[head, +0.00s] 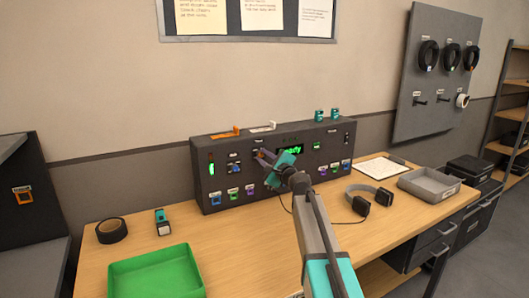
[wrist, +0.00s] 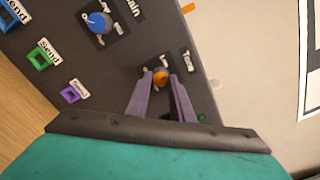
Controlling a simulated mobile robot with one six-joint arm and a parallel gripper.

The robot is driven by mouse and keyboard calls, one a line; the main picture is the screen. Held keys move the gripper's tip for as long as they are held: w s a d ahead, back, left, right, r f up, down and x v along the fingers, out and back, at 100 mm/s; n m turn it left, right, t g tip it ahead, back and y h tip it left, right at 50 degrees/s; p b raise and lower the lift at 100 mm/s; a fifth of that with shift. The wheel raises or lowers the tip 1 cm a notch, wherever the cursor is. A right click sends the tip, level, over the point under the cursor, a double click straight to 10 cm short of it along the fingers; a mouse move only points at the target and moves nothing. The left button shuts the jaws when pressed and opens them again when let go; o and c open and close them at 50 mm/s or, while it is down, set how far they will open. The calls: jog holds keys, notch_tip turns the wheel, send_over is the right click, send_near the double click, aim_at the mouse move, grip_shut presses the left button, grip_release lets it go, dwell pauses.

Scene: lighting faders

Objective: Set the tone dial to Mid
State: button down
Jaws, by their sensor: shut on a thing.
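The dark control panel (head: 225,150) stands upright at the back of the desk. My gripper (head: 263,155) reaches its front, left of the green display. In the wrist view my gripper (wrist: 161,82) has its two purple-grey fingers on either side of a small orange dial (wrist: 160,76) and is shut on it. The dial's pale marks and a white label (wrist: 187,60) show beside it, too small to read. I take it for the tone dial; its pointer is partly hidden by the fingers. A blue dial (wrist: 97,21) sits beside it, apart from the fingers.
The panel also has a green-lit display (head: 291,151) and several small coloured controls along its lower row. A green tray (head: 155,274), black tape roll (head: 111,231), headphones (head: 371,196) and grey tray (head: 429,184) are on the desk. The desk's front middle is mostly clear.

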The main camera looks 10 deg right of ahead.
jog(key=m+p, duration=0.4)
jog(key=m, duration=0.1)
jog(key=shift+r+m+p, duration=0.15)
jog(key=shift+m+p, duration=0.15)
jog(key=m+p, duration=0.4)
jog(key=m, duration=0.1)
jog(key=shift+a+f, duration=0.1)
jog(key=shift+f, duration=0.1)
jog(key=c, duration=1.6)
grip_release()
jog(key=shift+o, duration=0.2)
jog(key=shift+s, duration=0.1)
jog(key=b+v, duration=0.1)
jog(key=v, duration=1.2)
jog(key=shift+s+b, duration=0.3)
jog(key=shift+b, duration=0.05)
